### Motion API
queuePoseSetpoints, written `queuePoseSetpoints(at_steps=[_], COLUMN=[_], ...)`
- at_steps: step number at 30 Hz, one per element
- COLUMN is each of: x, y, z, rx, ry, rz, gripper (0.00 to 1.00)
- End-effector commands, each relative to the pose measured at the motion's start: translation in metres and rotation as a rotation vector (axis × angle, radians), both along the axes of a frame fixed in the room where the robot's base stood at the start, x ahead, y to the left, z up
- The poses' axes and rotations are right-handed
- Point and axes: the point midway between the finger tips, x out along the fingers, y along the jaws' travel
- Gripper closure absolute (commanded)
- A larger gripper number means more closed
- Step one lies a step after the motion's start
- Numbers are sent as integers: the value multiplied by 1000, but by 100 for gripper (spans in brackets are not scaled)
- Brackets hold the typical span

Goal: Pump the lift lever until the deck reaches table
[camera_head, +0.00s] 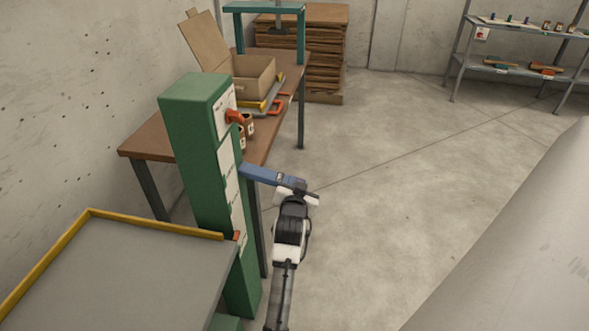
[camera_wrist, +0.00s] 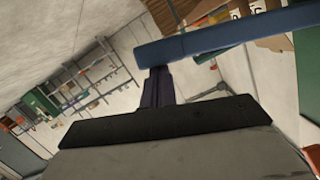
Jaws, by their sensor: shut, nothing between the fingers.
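The lift is a green column (camera_head: 190,125) with white labels on its side. Its grey deck (camera_head: 130,275) with a yellow rim is at the lower left. The deck meets the column lower than the brown table top (camera_head: 150,137) does. A blue bar (camera_head: 262,174), which looks like the lift lever, sticks out right from the column. My gripper (camera_head: 297,192) is shut and empty at the bar's outer end. In the wrist view the blue bar (camera_wrist: 225,35) crosses just beyond my dark fingers (camera_wrist: 157,88). I cannot tell whether they touch.
The table behind the column holds an open cardboard box (camera_head: 252,78), an orange-handled tool (camera_head: 277,104) and small brown items (camera_head: 247,126). Flat cardboard (camera_head: 320,50) is stacked behind. A shelf (camera_head: 510,66) stands at the back right.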

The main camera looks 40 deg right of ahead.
Motion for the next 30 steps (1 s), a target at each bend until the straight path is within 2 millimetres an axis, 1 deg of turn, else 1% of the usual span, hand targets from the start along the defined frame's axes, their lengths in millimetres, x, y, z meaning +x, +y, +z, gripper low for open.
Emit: queuePoseSetpoints(at_steps=[1,5,7,12,18,24,30], x=[2,7,-2,-27,-50,-60,-62], y=[0,-4,5,30,53,64,65], z=[12,39,33,43,53,59,60], rx=[1,-3,-6,-7,-9,-8,-9], ry=[1,-5,-3,-6,-9,-11,-12], rz=[2,1,2,1,1,-1,-1], gripper=[100,100,100,100,100,100,100])
